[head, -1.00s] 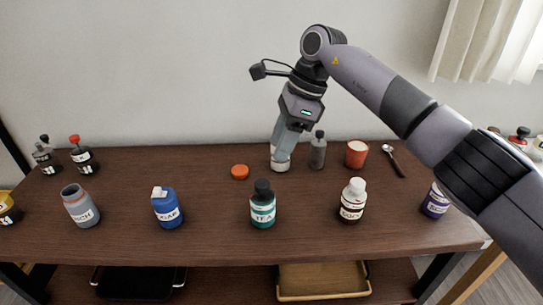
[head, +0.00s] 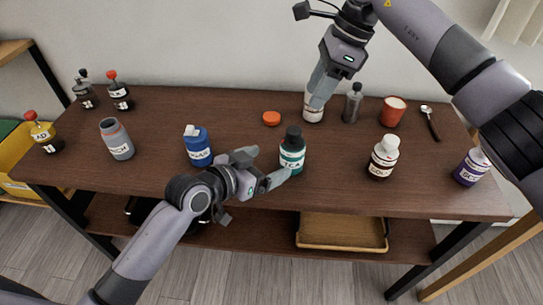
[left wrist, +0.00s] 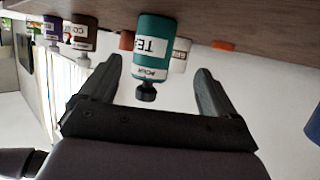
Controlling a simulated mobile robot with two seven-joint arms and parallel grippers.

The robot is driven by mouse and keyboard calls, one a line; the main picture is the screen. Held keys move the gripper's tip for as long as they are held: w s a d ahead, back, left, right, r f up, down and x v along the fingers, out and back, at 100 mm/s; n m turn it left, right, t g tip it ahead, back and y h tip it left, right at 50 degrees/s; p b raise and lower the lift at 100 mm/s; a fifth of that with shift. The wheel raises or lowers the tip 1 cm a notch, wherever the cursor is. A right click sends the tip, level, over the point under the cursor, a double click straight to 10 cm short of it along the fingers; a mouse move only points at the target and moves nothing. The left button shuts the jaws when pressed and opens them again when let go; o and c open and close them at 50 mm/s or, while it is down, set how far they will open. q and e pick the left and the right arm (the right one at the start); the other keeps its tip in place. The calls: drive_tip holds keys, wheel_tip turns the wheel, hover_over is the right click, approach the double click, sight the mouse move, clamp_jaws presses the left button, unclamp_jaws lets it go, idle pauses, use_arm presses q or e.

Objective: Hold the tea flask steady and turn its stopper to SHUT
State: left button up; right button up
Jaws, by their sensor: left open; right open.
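The tea flask (head: 292,157) is teal with a black stopper (head: 293,134) and stands upright near the table's front edge. In the left wrist view, which is upside down, the flask (left wrist: 153,45) appears between my finger tips, its stopper (left wrist: 146,92) pointing down the picture. A small white mark below the stopper seems to read POUR. My left gripper (head: 265,168) is open just left of the flask, with no clear contact. My right gripper (head: 318,88) is open at the back, by a white bottle (head: 313,114) that its fingers partly cover.
On the table (head: 240,150), a blue jug (head: 198,146) stands left of the flask and a dark white-capped bottle (head: 382,158) right. Behind are an orange lid (head: 271,118), a grey bottle (head: 352,104) and an orange cup (head: 392,112). A wooden tray (head: 342,232) lies on the lower shelf.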

sight(284, 155)
use_arm(q)
drive_tip(key=shift+w+d+r+m+g+h, duration=0.2)
drive_tip(key=shift+w+d+r, duration=0.1)
drive_tip(key=shift+d, duration=0.1)
drive_tip(key=shift+w+d+r+m+g+h, duration=0.1)
drive_tip(key=shift+w+d+r+m, duration=0.15)
drive_tip(key=shift+d, duration=0.15)
drive_tip(key=shift+x, duration=3.5)
drive_tip(key=shift+f, duration=0.15)
drive_tip(key=c, duration=1.1)
drive_tip(key=shift+a, duration=0.1)
drive_tip(key=shift+c, duration=0.2)
